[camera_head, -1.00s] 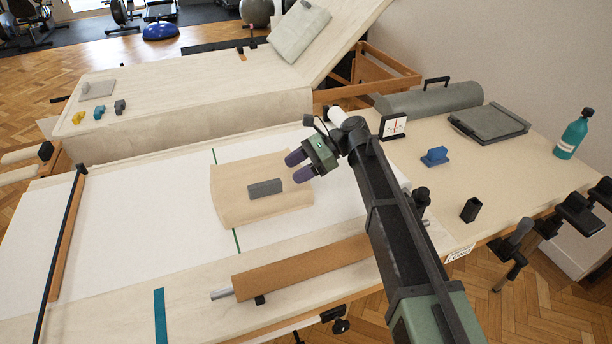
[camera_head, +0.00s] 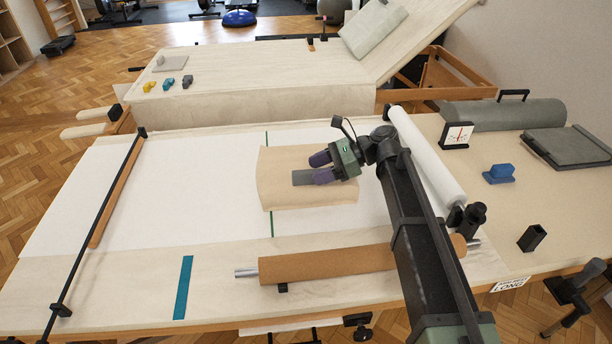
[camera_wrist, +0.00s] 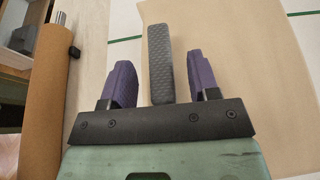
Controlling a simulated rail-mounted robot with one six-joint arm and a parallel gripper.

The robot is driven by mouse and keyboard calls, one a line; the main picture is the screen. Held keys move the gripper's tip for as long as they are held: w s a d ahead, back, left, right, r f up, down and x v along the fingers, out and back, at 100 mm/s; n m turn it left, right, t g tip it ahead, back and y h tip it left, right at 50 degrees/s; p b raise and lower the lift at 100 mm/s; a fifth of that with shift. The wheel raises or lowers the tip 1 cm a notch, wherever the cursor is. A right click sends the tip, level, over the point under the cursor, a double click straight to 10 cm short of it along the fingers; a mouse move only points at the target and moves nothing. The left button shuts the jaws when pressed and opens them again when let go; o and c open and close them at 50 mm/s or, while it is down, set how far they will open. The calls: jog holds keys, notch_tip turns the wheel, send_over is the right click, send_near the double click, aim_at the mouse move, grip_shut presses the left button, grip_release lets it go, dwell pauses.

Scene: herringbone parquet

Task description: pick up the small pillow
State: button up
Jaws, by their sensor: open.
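A tan, pillow-like pad (camera_head: 285,199) lies flat on the white sheet of the near bench. A small grey textured block (camera_head: 303,177) sits on top of it; I cannot tell whether it is fixed to the pad. My gripper (camera_head: 318,168) is open above the pad, its two purple fingers at the block. In the wrist view, the block (camera_wrist: 160,45) lies lengthwise between the spread fingers (camera_wrist: 160,65), with a gap on both sides. The pad (camera_wrist: 235,70) fills the area beneath and to the right. The gripper partly covers the pad's right side in the head view.
A cork-coloured roller (camera_head: 330,262) lies in front of the pad. A white paper roll (camera_head: 428,160) is behind my arm. A blue block (camera_head: 499,174), black holder (camera_head: 532,238) and dial (camera_head: 457,136) stand to the right. The sheet left of the pad is clear.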

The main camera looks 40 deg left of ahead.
jog(key=shift+x, duration=1.05)
jog(key=shift+d, duration=0.1)
grip_shut()
jog(key=shift+r, duration=0.15)
notch_tip(320, 180, up, 20)
jog(key=p, duration=2)
jog(key=c, duration=0.8)
grip_release()
grip_shut()
